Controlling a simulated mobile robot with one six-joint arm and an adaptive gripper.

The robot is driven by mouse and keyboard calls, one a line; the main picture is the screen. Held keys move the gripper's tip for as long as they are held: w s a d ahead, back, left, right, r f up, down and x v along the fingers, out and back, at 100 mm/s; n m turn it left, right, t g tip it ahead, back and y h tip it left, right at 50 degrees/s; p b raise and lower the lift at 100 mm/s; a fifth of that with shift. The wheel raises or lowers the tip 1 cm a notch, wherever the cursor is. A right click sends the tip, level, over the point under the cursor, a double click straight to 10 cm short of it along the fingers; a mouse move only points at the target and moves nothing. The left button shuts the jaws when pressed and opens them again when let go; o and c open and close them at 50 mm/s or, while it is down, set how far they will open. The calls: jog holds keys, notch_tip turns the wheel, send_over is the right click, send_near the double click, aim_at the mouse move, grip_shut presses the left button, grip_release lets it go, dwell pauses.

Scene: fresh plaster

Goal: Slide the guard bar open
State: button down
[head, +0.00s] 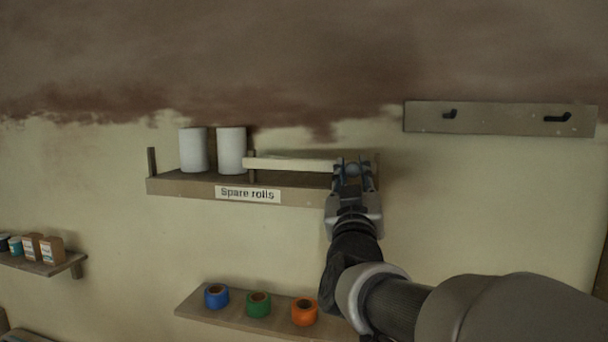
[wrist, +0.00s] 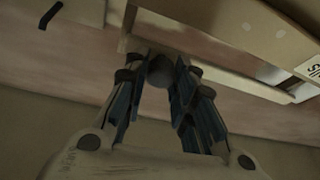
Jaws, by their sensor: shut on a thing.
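The guard bar (head: 292,164) is a pale cream rail along the front of the "Spare rolls" shelf (head: 172,187). In the head view it runs from a short dark post (head: 252,166) to my gripper (head: 353,168) at the shelf's right end. Two white rolls (head: 231,150) stand upright left of the bar. In the wrist view my gripper (wrist: 160,80) is shut on a dark round knob (wrist: 160,70) beside the pale bar (wrist: 235,83). My gripper hides the bar's right end in the head view.
A wall board with two black hooks (head: 500,118) is at upper right. A lower shelf holds blue, green and orange tape rolls (head: 258,304), partly behind my arm. A small shelf (head: 45,263) with boxes is at far left. Wall right of my gripper is clear below the hooks.

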jog(key=w+a+p, duration=0.3)
jog(key=w+a, duration=0.1)
jog(key=a, duration=0.9)
jog(key=w+a+p, duration=0.3)
jog(key=w+a, duration=0.1)
jog(key=a, duration=0.8)
jog(key=shift+w+a, duration=0.15)
jog(key=shift+a, duration=0.25)
jog(key=c, duration=1.8)
grip_release()
jog(key=o, duration=0.4)
jog(key=shift+w+a, duration=0.15)
jog(key=shift+a, duration=0.1)
jog(key=shift+o, duration=0.3)
jog(key=shift+d, duration=0.1)
